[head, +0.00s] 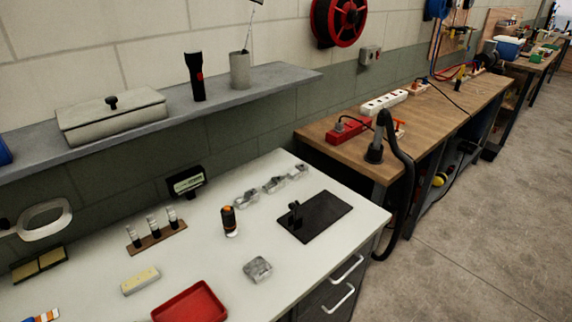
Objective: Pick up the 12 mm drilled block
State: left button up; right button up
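A grey, metallic-looking block (257,269) lies on the white worktop near its front, to the right of the red tray. Three smaller grey, shiny pieces lie in a row near the back of the worktop: a left one (246,199), a middle one (274,184) and a right one (298,172). No size marking is readable on any of these, and I cannot tell which is the 12 mm drilled block. Neither of my grippers is in view.
A red tray (190,303), a yellowish block (140,280), a wooden rack (157,240) with small vials, an orange-black tool (229,221) and a black plate (315,217) with a small stand occupy the white worktop (200,264). A shelf (270,80) overhangs its back. Floor is clear at right.

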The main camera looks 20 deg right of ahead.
aim_at(301, 169)
jog(key=i+l+u, duration=0.1)
jog(key=l, duration=0.6)
jog(key=i+l+u, duration=0.1)
jog(key=l, duration=0.65)
jog(key=i+l+u, duration=0.1)
jog(key=l, duration=0.6)
jog(key=i+l+u, duration=0.1)
jog(key=l, duration=0.65)
